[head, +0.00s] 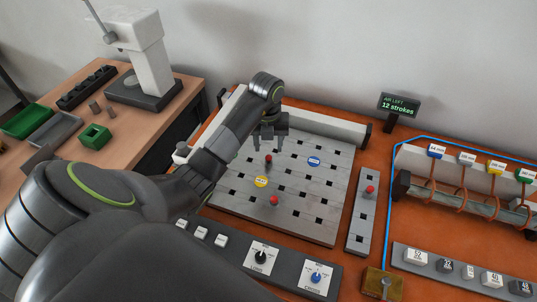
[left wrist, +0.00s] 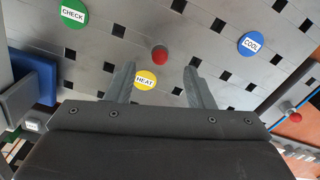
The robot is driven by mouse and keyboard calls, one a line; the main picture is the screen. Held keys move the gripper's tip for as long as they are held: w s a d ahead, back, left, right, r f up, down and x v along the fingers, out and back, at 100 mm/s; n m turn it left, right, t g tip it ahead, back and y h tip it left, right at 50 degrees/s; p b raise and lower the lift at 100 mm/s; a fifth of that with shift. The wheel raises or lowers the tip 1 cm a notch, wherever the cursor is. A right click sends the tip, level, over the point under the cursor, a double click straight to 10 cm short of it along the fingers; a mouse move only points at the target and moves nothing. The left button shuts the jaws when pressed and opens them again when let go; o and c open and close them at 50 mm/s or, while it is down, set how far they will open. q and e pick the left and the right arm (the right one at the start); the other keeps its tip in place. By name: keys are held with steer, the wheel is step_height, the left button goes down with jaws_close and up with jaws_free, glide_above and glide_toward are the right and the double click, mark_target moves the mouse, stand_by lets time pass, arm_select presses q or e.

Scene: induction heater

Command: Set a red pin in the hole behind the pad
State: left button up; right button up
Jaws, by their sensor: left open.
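My left gripper (head: 262,147) is open over the grey hole plate (head: 318,228). In the left wrist view its fingers (left wrist: 160,68) stand on either side of a red pin (left wrist: 159,54); no contact shows, and I cannot tell the height gap. This pin (head: 268,159) stands just behind the yellow HEAT pad (head: 261,182), which also shows in the wrist view (left wrist: 145,80). A second red pin (head: 274,201) stands in front of HEAT. A third (head: 369,189) stands in the narrow strip (head: 361,215). My right gripper is not in view.
The blue COOL pad (head: 314,161) lies right of HEAT. A switch panel (head: 285,267) with two dials borders the plate's front. A sign (head: 398,105) reads 12 strokes. Coils (head: 465,190) stand at right.

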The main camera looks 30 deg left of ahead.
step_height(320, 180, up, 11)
steer(key=p, duration=0.9)
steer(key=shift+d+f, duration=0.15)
